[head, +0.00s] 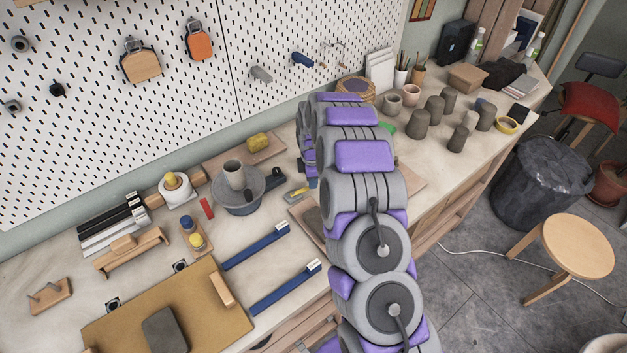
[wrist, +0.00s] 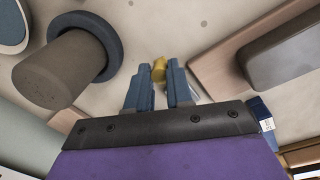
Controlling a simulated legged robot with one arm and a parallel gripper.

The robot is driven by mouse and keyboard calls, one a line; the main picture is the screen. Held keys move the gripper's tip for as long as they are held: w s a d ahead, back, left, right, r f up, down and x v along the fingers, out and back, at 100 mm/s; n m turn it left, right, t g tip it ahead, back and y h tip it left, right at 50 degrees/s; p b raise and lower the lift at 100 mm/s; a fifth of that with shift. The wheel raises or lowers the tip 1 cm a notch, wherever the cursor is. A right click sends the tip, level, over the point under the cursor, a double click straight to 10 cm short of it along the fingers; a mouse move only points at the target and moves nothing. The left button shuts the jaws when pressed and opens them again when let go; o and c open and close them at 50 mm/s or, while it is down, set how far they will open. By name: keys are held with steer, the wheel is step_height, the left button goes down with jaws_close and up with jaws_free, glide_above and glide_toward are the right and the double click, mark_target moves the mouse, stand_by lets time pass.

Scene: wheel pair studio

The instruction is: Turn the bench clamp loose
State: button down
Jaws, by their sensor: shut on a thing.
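In the wrist view, my gripper (wrist: 160,82) has two blue fingers shut around a small yellow piece (wrist: 159,66), which shows between and just beyond the fingertips.
Two blue bars (head: 256,246) (head: 283,290) lie nearer. Several dark pots (head: 418,124) stand to the right. The pegboard (head: 90,110) rises behind the bench.

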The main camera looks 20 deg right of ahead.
steer(key=shift+w+a+n, duration=0.2)
steer(key=shift+w+n, duration=0.45)
steer(key=shift+n, duration=0.35)
steer(key=shift+r, duration=0.1)
steer(key=c, duration=1)
jaws_free()
steer(key=r, duration=0.5)
steer(key=r+p, duration=0.1)
steer(key=r, duration=0.5)
steer(key=s+r, duration=0.1)
steer(key=r, duration=0.5)
steer(key=shift+r, duration=0.1)
steer(key=shift+s, duration=0.1)
